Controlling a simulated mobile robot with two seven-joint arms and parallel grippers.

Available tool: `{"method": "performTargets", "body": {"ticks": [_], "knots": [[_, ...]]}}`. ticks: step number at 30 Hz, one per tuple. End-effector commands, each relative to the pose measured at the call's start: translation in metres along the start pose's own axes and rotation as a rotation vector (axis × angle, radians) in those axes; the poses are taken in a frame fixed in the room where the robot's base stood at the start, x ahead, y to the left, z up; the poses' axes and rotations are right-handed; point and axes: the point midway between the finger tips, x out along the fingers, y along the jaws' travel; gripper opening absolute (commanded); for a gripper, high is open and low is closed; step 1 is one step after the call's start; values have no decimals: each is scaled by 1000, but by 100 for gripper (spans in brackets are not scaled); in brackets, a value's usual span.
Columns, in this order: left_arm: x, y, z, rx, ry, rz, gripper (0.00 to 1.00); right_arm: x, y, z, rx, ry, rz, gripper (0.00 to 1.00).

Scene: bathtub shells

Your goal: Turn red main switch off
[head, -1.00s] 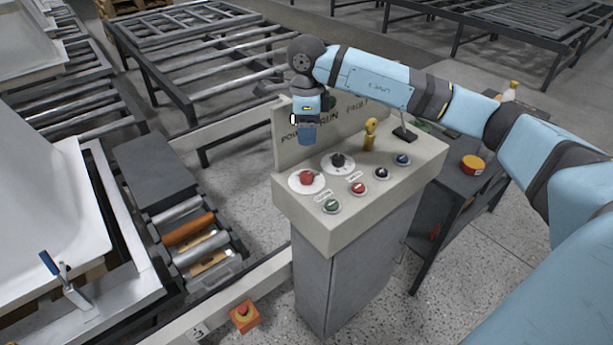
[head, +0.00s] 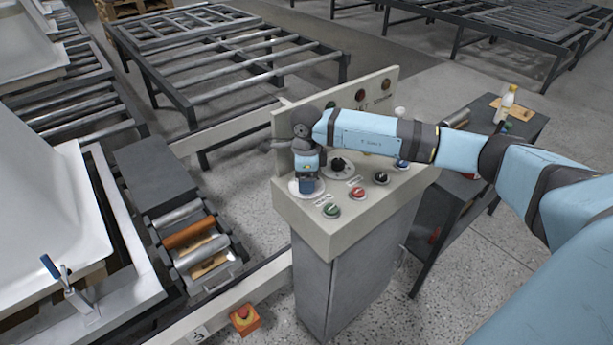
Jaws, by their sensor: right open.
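The control console (head: 345,238) stands in the middle of the head view. The red main switch sits at the left of its sloped top; my right gripper (head: 306,186) is right over it and hides its red knob. Only the white round plate (head: 293,187) of the switch shows around the gripper. My right gripper points down and is open; its fingertips are at the plate, and I cannot tell whether they touch the knob. My left gripper is not in view.
Close to the gripper are a black rotary switch (head: 338,165), a green button (head: 331,211), a red button (head: 357,193) and a black button (head: 381,178). The console's upright back panel (head: 392,82) rises behind. A dark side table (head: 455,205) stands to the right.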

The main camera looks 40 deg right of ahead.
Motion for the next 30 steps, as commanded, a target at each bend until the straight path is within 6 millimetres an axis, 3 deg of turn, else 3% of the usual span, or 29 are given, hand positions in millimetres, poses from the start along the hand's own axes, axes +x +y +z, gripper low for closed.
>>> {"method": "performTargets", "body": {"ticks": [5,11,22,30], "knots": [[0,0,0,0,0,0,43,0,0,0,0,0,0,60],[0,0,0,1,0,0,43,0,0,0,0,0,0,14],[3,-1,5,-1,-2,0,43,0,0,0,-46,0,-2,14],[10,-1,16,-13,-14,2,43,2,-1,0,-217,0,-3,14]]}}
